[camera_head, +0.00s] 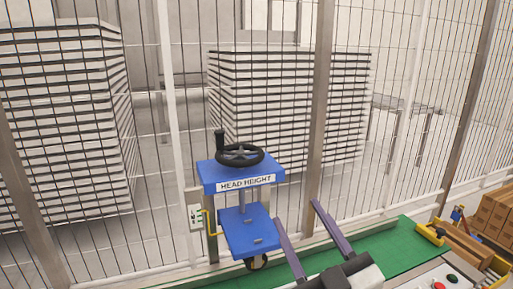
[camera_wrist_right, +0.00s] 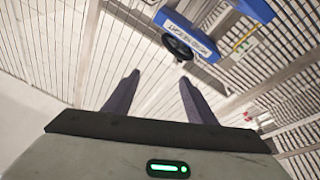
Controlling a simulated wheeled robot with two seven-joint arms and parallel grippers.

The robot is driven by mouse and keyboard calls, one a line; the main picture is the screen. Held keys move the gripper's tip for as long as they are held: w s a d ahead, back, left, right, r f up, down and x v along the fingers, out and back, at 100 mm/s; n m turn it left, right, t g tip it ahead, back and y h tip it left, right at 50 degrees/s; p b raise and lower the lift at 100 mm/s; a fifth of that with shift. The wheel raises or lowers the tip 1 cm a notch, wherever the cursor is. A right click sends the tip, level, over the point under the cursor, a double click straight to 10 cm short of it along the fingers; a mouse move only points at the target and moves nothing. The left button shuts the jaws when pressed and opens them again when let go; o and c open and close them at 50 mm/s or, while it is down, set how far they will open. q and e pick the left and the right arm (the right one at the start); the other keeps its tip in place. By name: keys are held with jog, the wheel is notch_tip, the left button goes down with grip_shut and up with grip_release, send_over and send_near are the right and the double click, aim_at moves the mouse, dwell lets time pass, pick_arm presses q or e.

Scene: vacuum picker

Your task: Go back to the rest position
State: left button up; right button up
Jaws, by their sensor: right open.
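My right gripper (camera_head: 296,212) is in the lower middle of the head view, its two purple-grey fingers pointing up and away. In the right wrist view the fingers (camera_wrist_right: 158,77) are spread apart with nothing between them. The gripper is open and empty. Its fingers appear in front of and to the right of the blue HEAD HEIGHT stand (camera_head: 240,187) in the head view; I cannot tell the exact gap. The stand also shows upside down at the top of the right wrist view (camera_wrist_right: 186,34). My left gripper is not in view.
A black handwheel (camera_head: 240,155) tops the stand. A wire fence (camera_head: 169,120) runs behind it, with white slatted stacks (camera_head: 290,100) beyond. A green belt (camera_head: 395,245) lies at the lower right, beside a panel with buttons (camera_head: 452,278), yellow-ended parts and cardboard boxes (camera_head: 493,212).

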jog(key=s+d+f+m+g+h, duration=0.35)
jog(key=d+f, duration=0.25)
jog(key=f, duration=0.4)
jog(key=s+d+f+m+g+h, duration=0.35)
jog(key=d+f+g, duration=0.2)
jog(key=f, duration=0.55)
jog(key=s+d+f+g, duration=0.1)
jog(key=s+f+g, duration=0.35)
jog(key=s, duration=0.55)
jog(key=s+d+f+g, duration=0.25)
jog(key=s+f, duration=0.35)
jog(key=s, duration=0.4)
jog(key=w+a+f+t+y, duration=0.2)
jog(key=w+a+f+t, duration=0.2)
jog(key=a+f, duration=0.3)
notch_tip(320, 180, down, 4)
jog(key=shift+w+r+n+y, duration=0.1)
jog(key=shift+w+n+y, duration=0.2)
jog(key=shift+w, duration=0.2)
